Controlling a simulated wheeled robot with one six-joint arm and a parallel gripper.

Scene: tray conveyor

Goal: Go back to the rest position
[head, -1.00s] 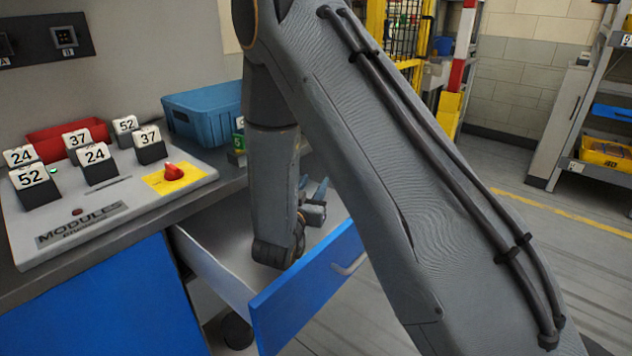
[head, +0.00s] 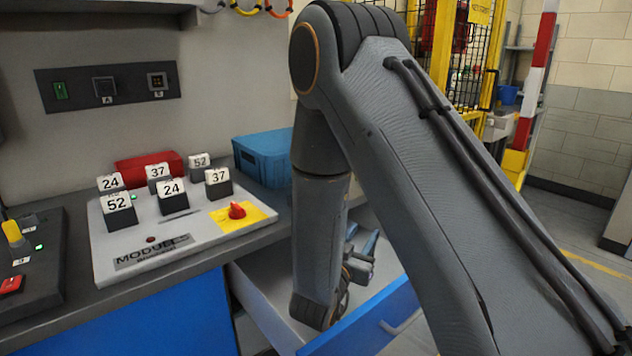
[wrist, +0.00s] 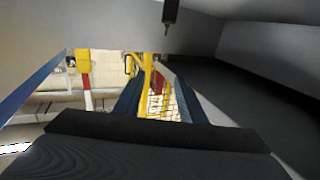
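My gripper (head: 362,240) shows partly behind my forearm in the head view, over the open drawer. In the wrist view its two dark blue fingers (wrist: 160,85) stand apart with nothing between them, and the background shows through the gap. My arm (head: 420,190) is bent, its upper link across the right half of the head view and its wrist low at the drawer. The drawer's blue front (head: 365,325) is pulled out. The inside of the drawer is partly hidden by my arm, and I cannot tell whether my wrist touches it.
On the bench stand a white module panel (head: 150,232) with numbered blocks and a red knob (head: 237,211), a blue crate (head: 265,160) and a red bin (head: 150,167). A dark control box (head: 40,255) is at the left. A yellow cage (head: 470,70) stands behind; floor is open at right.

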